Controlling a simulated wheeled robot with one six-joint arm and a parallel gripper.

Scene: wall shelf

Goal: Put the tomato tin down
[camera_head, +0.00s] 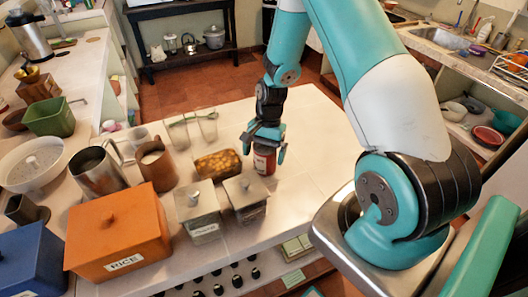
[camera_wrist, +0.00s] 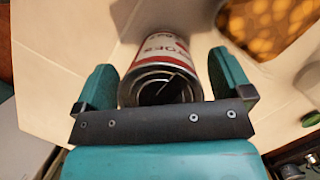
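The tomato tin (camera_head: 264,159), with a red and white label, is upright at the white table's surface in the head view. In the wrist view the tin (camera_wrist: 165,50) shows its bare metal lid close to the camera, between the two teal fingers. My gripper (camera_head: 266,146) is around the tin's upper part from above. In the wrist view my gripper (camera_wrist: 165,78) has its fingers on either side of the tin, with a narrow gap visible at the right finger. It looks open. The tin's base seems to rest on the table (camera_head: 300,125).
A dish of brown-yellow food (camera_head: 217,163) is just left of the tin. The table right of the tin is clear.

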